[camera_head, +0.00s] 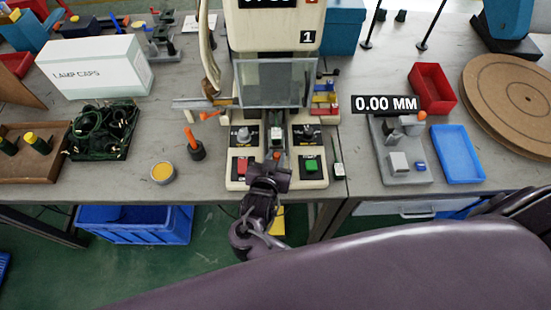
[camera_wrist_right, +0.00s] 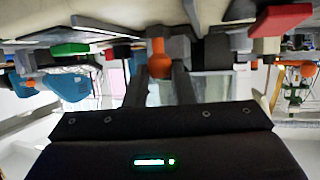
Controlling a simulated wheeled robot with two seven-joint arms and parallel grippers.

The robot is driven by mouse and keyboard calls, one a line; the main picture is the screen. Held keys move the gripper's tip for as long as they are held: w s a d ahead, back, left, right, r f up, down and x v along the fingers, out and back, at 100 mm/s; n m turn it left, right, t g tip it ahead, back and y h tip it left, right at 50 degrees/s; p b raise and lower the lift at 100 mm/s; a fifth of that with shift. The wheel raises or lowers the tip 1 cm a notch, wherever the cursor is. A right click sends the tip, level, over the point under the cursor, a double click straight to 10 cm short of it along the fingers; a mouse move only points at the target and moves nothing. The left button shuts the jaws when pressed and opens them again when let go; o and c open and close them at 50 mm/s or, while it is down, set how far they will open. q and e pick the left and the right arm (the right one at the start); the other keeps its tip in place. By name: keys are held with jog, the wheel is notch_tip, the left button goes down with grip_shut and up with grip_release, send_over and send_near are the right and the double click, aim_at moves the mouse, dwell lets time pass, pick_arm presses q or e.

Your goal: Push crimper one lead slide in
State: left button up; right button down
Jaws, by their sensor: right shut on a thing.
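Crimper one (camera_head: 248,35) is the cream machine marked 1 at the back centre, with a clear guard over its working area. The lead slide's small orange knob (camera_wrist_right: 158,58) sits at the front middle of the crimper, between its two control panels. My right gripper (camera_head: 277,162) comes from below to this spot. In the right wrist view its two fingers stand either side of the orange knob, shut on it. The gripper hides most of the slide in the head view. My left gripper is in neither view.
A red button (camera_head: 243,166) and a green button (camera_head: 311,165) flank my gripper closely. A yellow tin (camera_head: 163,172) and an orange-handled tool (camera_head: 193,146) stand left. A grey gauge fixture (camera_head: 400,160) and blue tray (camera_head: 457,154) lie right.

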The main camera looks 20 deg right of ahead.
aim_at(277, 144)
jog(key=w, duration=0.1)
jog(key=w+d, duration=0.1)
jog(key=w, duration=0.1)
jog(key=shift+b, duration=0.35)
jog(key=c, duration=1.6)
grip_release()
jog(key=o, duration=0.4)
jog(key=shift+w+f, duration=0.1)
jog(key=shift+w, duration=0.1)
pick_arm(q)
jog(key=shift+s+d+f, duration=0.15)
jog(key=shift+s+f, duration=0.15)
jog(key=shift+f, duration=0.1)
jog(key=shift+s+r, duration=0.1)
pick_arm(e)
jog(key=shift+s, duration=0.2)
